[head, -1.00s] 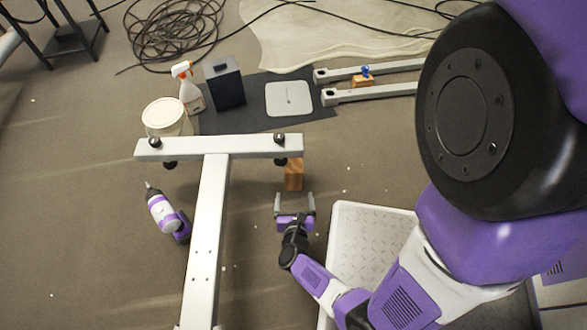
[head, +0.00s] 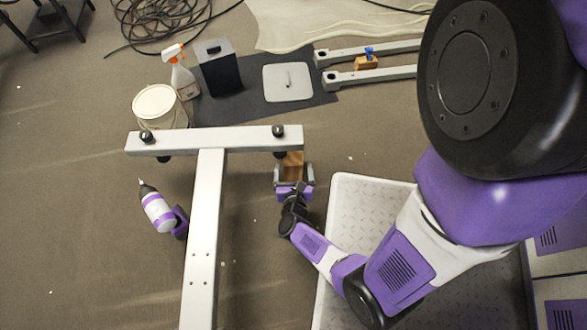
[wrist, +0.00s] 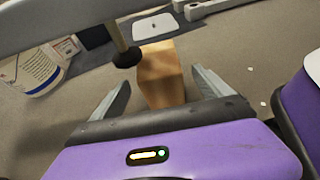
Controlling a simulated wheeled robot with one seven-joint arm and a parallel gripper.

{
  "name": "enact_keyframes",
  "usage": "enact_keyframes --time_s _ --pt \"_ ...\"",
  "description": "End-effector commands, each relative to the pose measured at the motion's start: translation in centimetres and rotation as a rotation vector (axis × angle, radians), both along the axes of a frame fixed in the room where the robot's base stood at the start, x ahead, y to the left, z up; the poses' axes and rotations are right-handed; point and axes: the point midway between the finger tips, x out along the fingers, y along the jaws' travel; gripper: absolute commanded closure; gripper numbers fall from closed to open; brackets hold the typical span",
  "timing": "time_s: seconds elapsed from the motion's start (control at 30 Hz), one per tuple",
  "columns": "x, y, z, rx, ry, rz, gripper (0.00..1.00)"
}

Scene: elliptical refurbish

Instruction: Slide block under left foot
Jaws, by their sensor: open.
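A brown wooden block (head: 292,166) stands on the floor by the right end of the white frame's crossbar (head: 225,138). In the wrist view the block (wrist: 162,75) sits between the two grey fingers, with gaps on both sides. A black foot (wrist: 127,58) on a post hangs from the bar just left of the block's top; I cannot tell whether they touch. In the head view this foot (head: 279,154) is at the block's left edge. My gripper (head: 294,178) is open around the block's near part. The crossbar's other foot (head: 163,158) is at its left end.
A white bucket (head: 158,105), a spray bottle (head: 183,75) and a dark box (head: 219,67) stand behind the bar. A purple and white drill (head: 160,212) lies left of the frame's long beam (head: 205,230). A white textured platform (head: 350,200) is at right.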

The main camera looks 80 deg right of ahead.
Motion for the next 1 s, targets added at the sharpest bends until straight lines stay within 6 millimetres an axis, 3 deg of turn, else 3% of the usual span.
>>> enact_keyframes --time_s 0.43,0.9,1.0 --pt "1.1 -5.6 -2.5 -0.001 0.000 -0.001 0.11" --pt "1.3 -6.5 -2.7 0.000 0.000 0.000 0.11" --pt "1.3 -6.5 -2.7 0.000 0.000 0.001 0.31"
